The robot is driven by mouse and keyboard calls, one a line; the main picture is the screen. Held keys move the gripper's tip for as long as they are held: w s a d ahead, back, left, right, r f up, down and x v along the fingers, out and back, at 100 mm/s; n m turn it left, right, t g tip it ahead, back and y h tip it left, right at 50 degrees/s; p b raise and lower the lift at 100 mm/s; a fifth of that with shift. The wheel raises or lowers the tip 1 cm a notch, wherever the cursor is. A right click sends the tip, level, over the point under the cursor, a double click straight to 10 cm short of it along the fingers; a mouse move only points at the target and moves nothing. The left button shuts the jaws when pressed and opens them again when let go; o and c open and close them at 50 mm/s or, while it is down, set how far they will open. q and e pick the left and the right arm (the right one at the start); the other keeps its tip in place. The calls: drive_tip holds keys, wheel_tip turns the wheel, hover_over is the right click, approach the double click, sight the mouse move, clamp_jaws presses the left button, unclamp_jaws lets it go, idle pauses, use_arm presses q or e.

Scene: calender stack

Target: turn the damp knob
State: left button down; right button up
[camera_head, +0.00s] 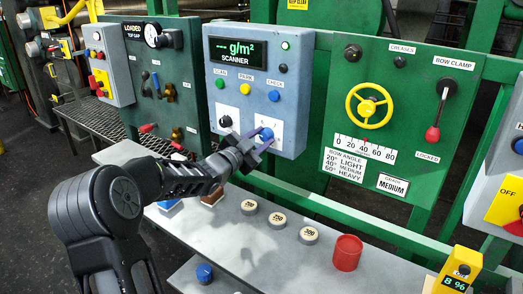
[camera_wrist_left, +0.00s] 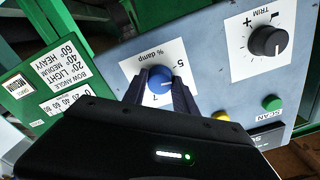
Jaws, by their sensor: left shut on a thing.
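The damp knob is a blue round knob on a white plate marked "% damp" on the front of the grey scanner box. It shows best in the left wrist view (camera_wrist_left: 160,77), with the numbers 5 and 7 beside it. In the head view the blue knob (camera_head: 267,133) sits at the lower right of the scanner box (camera_head: 290,110). My left gripper (camera_head: 258,145) reaches it from the lower left; in the left wrist view its two dark fingers (camera_wrist_left: 160,90) are on either side of the knob, shut on it. My right gripper is not in view.
A black trim knob (camera_wrist_left: 268,42) is beside the damp plate. Scan, park and check buttons (camera_head: 246,90) are above. A yellow handwheel (camera_head: 356,106) and red-tipped bow clamp lever (camera_head: 433,133) are at the right. The bench below holds discs (camera_head: 277,220) and a red cup (camera_head: 347,253).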

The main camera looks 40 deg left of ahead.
use_arm(q)
drive_tip(key=m+b, duration=0.8)
drive_tip(key=b, duration=0.1)
drive_tip(key=shift+f, duration=0.2)
drive_tip(key=m+b, duration=0.3)
drive_tip(key=m, duration=0.2)
drive_tip(key=m+b, duration=0.3)
drive_tip(key=m, duration=0.1)
drive_tip(key=shift+r, duration=0.1)
drive_tip(key=m+b, duration=0.3)
drive_tip(key=m, duration=0.2)
drive_tip(key=shift+m, duration=0.4)
drive_tip(key=m+b, duration=0.2)
drive_tip(key=m, duration=0.1)
drive_tip(key=shift+m, duration=0.4)
drive_tip(key=m+b, duration=0.3)
drive_tip(key=m, duration=0.2)
drive_tip(key=shift+d, duration=0.1)
drive_tip(key=m+b, duration=0.2)
drive_tip(key=m, duration=0.3)
drive_tip(key=shift+r, duration=0.1)
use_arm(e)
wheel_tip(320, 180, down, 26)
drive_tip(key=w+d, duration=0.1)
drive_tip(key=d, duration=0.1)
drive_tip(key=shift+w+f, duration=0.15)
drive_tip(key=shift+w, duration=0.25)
use_arm(q)
drive_tip(key=shift+m, duration=0.3)
